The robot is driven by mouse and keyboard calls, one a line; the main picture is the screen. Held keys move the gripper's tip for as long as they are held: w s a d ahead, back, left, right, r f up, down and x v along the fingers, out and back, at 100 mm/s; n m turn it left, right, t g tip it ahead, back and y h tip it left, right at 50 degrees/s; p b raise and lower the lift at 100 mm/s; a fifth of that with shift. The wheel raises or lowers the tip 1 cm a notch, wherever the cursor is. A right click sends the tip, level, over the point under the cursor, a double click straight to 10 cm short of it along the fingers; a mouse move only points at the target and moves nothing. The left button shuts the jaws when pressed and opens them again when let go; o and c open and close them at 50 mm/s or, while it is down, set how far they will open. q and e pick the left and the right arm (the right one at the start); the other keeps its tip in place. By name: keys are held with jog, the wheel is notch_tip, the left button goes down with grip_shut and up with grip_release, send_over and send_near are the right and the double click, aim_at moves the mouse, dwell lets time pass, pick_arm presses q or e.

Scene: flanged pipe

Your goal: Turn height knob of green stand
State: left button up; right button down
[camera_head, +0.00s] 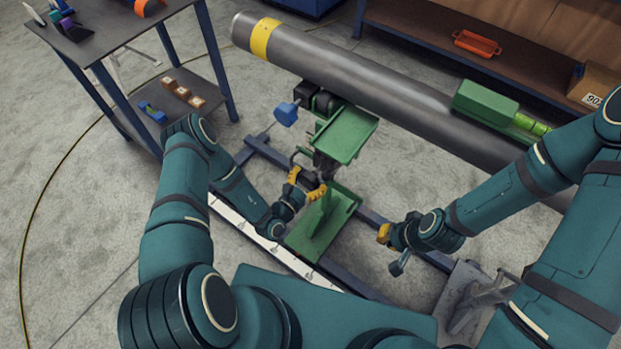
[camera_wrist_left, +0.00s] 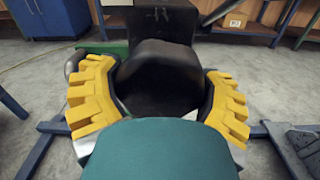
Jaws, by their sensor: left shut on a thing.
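The green stand (camera_head: 345,138) stands beside the large grey pipe, with a green plate on top and a green base below. My left gripper (camera_head: 307,186) is at the middle of the stand, between plate and base. In the left wrist view its yellow fingers (camera_wrist_left: 158,100) are on either side of a black rounded knob (camera_wrist_left: 155,72), and it is shut on this knob. In the head view the knob is mostly hidden by the gripper. My right gripper (camera_head: 384,234) is right of the stand, apart from it; its opening does not show clearly.
The grey pipe (camera_head: 380,82) with a yellow band runs across the back above the stand. Blue-grey floor rails (camera_head: 355,282) lie around the stand's base. A dark table (camera_head: 110,35) with a lower shelf stands at the left. A green block (camera_head: 485,102) sits on the pipe at the right.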

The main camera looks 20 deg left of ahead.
dwell(0.3)
pick_arm(q)
jog(key=m+p, duration=0.3)
jog(key=m, duration=0.1)
jog(key=shift+a+r, duration=0.15)
jog(key=m+p, duration=0.3)
jog(key=m, duration=0.3)
jog(key=m+p, duration=0.3)
jog(key=m, duration=0.1)
jog(key=shift+m, duration=0.3)
dwell(0.4)
jog(key=o, duration=1.1)
jog(key=shift+a, duration=0.1)
